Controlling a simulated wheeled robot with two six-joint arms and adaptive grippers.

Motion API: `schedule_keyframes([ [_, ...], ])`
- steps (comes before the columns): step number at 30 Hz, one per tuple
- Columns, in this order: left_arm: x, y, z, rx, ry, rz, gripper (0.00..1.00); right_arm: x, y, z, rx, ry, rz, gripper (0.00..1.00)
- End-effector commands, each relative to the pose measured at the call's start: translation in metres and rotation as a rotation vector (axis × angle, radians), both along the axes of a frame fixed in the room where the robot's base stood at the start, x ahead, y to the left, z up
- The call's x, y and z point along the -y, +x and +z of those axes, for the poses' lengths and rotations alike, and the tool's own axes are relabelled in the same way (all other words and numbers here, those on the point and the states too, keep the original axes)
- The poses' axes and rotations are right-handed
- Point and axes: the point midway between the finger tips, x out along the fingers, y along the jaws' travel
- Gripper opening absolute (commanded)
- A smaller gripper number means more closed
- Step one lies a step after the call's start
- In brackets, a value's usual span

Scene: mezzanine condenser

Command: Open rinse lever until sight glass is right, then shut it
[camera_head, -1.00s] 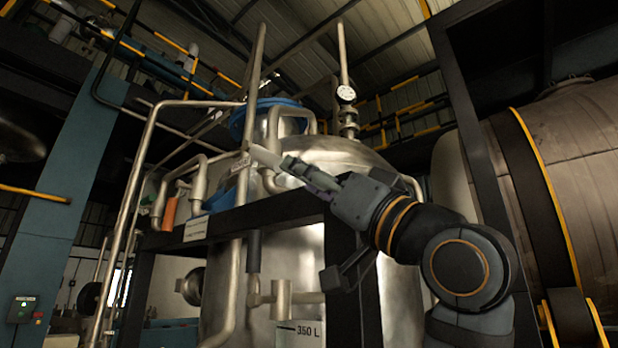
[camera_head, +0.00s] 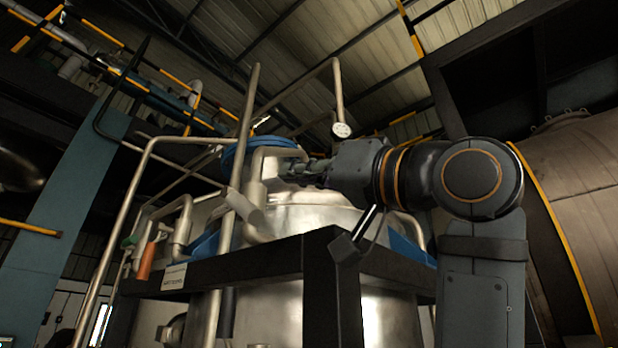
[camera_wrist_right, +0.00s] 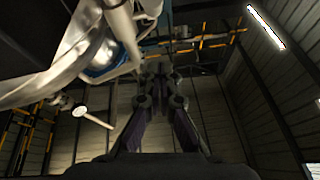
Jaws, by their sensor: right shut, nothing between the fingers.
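A pale, tilted cylindrical handle (camera_head: 245,208) sticks out at an upright pipe left of centre in the head view; I cannot tell whether it is the rinse lever. My right gripper (camera_head: 292,170) is shut and empty, up and to the right of this handle, in front of the steel vessel's upper part (camera_head: 315,212). It seems apart from the handle. In the right wrist view the two dark fingers (camera_wrist_right: 160,88) come together with nothing between them. I cannot make out the sight glass. My left gripper is out of view.
A black frame beam (camera_head: 265,255) runs across the vessel's front. A white dial gauge (camera_head: 341,130) hangs from a pipe above my right gripper. An orange handle (camera_head: 146,262) sits at the left pipes. A large tank (camera_head: 570,190) stands at the right.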

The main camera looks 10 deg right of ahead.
Motion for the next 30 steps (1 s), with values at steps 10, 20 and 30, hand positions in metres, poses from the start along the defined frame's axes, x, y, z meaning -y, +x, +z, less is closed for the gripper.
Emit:
schedule_keyframes([
  [10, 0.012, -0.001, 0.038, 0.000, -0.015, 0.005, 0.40, -0.041, 0.048, 0.012, -0.003, 0.001, 0.003, 0.00],
  [20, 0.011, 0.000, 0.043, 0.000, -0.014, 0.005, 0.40, -0.053, 0.056, -0.010, 0.000, 0.003, 0.000, 0.00],
  [30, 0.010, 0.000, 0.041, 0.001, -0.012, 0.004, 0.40, -0.051, 0.056, -0.011, 0.003, 0.004, -0.001, 0.00],
])
